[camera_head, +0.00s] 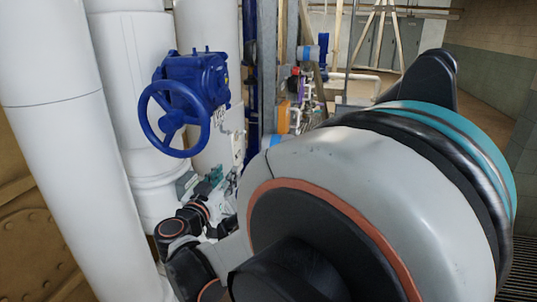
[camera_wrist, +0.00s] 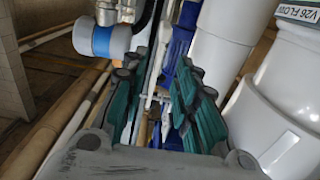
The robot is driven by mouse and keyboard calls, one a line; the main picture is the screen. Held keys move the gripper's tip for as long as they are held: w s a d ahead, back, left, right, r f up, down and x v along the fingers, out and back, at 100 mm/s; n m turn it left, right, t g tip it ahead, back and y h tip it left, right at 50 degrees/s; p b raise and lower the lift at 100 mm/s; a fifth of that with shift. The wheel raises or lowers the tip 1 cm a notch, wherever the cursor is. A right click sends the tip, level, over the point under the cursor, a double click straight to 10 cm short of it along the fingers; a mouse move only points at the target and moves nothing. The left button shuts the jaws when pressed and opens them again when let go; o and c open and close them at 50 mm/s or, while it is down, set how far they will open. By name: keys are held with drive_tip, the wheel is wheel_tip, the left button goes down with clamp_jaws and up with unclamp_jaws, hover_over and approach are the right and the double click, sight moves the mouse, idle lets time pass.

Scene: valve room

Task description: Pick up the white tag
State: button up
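A small white plate-like piece (camera_head: 238,147), which looks like the white tag, hangs below and right of the blue valve wheel (camera_head: 172,117) in the head view. My gripper (camera_head: 212,180) is just below and left of it, partly hidden by my arm. In the wrist view my gripper (camera_wrist: 160,95) shows two teal fingers spread apart with a gap between them. A small white shape (camera_wrist: 166,122) shows in that gap; I cannot tell whether it is the tag. Nothing is visibly clamped between the fingers.
Thick white pipes (camera_head: 128,90) stand left of and behind the valve. A grey upright post (camera_head: 267,65) stands right of it. In the wrist view a blue-banded pipe fitting (camera_wrist: 101,40) is at upper left and a labelled white pipe (camera_wrist: 292,75) at right.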

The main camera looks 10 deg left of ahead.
sight(237, 152)
drive_tip(key=w+b, duration=0.1)
drive_tip(key=w, duration=0.5)
drive_tip(key=w+b, duration=0.1)
drive_tip(key=w, duration=0.3)
drive_tip(key=shift+d+r+b, duration=0.15)
drive_tip(key=shift+d+b, duration=0.2)
drive_tip(key=shift+d, duration=0.05)
clamp_jaws()
